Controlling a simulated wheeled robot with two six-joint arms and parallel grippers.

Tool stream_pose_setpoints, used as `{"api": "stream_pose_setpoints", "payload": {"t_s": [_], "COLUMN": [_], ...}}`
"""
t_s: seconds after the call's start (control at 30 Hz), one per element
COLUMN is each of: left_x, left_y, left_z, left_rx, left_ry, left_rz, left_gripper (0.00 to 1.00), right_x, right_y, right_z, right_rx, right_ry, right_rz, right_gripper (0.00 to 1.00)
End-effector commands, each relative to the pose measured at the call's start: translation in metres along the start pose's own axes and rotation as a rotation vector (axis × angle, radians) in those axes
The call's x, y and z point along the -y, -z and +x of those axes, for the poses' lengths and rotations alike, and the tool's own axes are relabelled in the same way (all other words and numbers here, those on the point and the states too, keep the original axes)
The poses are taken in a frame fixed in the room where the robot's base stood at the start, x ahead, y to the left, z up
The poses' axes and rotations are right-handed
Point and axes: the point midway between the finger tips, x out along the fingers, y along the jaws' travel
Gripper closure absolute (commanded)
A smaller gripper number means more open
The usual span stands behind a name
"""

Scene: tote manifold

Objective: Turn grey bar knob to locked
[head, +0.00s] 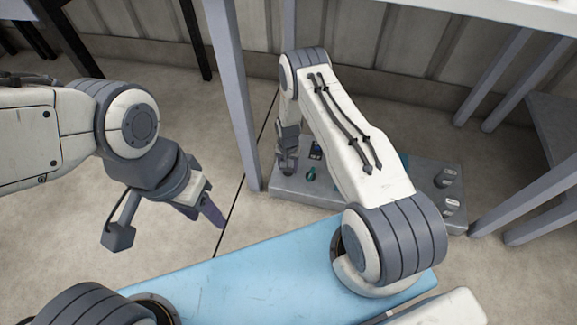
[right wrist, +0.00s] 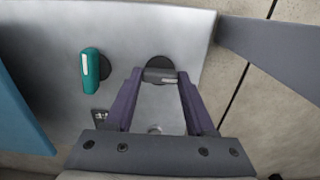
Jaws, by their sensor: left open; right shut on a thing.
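The grey bar knob (right wrist: 160,75) sits on a dark round base on the grey panel (right wrist: 200,30). It lies crosswise in the right wrist view, with a pale mark on its right half. My right gripper (right wrist: 159,80) is shut on it, one purple finger at each end of the bar. In the head view my right gripper (head: 287,165) is at the left end of the panel (head: 300,192) and hides the knob. My left gripper (head: 212,205) hangs open and empty over the floor, left of the panel.
A teal knob (right wrist: 90,70) stands beside the grey one; it also shows in the head view (head: 311,173). Two grey knobs (head: 448,178) (head: 450,207) are at the panel's right end. Table legs (head: 232,100) flank the panel. Bare floor lies to the left.

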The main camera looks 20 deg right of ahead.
Motion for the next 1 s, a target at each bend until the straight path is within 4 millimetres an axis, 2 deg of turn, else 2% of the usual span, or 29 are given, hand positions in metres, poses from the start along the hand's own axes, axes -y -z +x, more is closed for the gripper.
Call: {"api": "stream_pose_setpoints", "payload": {"t_s": [0.27,0.3,0.33,0.37,0.63,0.73,0.87,1.0], "left_x": [0.000,0.000,0.000,0.000,0.000,0.000,-0.001,-0.002], "left_y": [0.000,0.000,0.000,0.000,0.000,0.000,0.001,0.002], "left_z": [0.000,0.000,0.000,0.000,0.000,-0.004,-0.017,-0.033], "left_rx": [0.000,0.000,0.000,0.000,0.000,0.000,0.000,0.000], "left_ry": [0.000,0.000,0.000,0.000,0.000,0.000,0.000,0.000], "left_rz": [0.000,0.000,0.000,0.000,0.000,0.000,0.000,0.000], "left_gripper": [0.51,0.51,0.51,0.51,0.51,0.51,0.51,0.51], "right_x": [0.000,0.000,0.000,0.000,0.000,0.000,0.000,0.000], "right_y": [0.001,0.001,0.001,0.001,0.000,0.000,0.001,0.001], "right_z": [0.000,0.000,0.000,0.000,-0.001,-0.006,-0.028,-0.058], "right_rx": [-0.003,-0.003,-0.002,-0.002,0.000,0.000,-0.002,-0.002], "right_ry": [0.003,0.002,0.002,0.002,0.001,0.001,0.002,0.002], "right_rz": [0.007,0.007,0.007,0.007,0.004,0.003,0.003,0.004], "right_gripper": [1.00,0.30,0.18,0.15,0.15,0.15,0.15,0.15]}}
